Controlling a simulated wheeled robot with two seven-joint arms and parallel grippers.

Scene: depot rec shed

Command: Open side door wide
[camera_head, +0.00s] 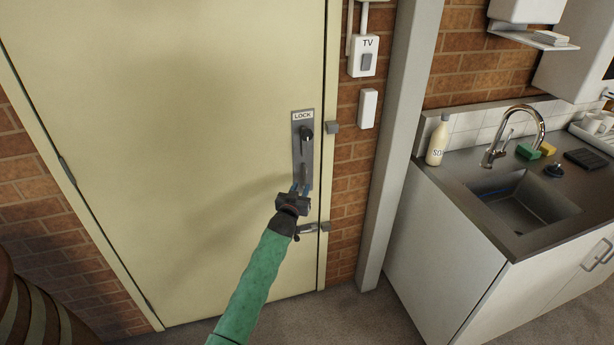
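The side door (180,130) is a pale cream panel that appears closed in its frame, with hinges along its left edge. Near its right edge is a metal plate marked LOCK (303,115), with a dark knob (305,131) and a grey handle (304,172) below it. My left gripper (300,187), on a green-sleeved arm from the bottom, is at the lower end of the plate, just below the handle. My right gripper is out of view.
A metal latch (312,228) sits low on the door's right edge, partly beside my wrist. A grey post (398,140) and a sink counter (470,235) with a soap bottle (438,140) stand right. A barrel (35,315) stands at lower left. Grey floor lies below.

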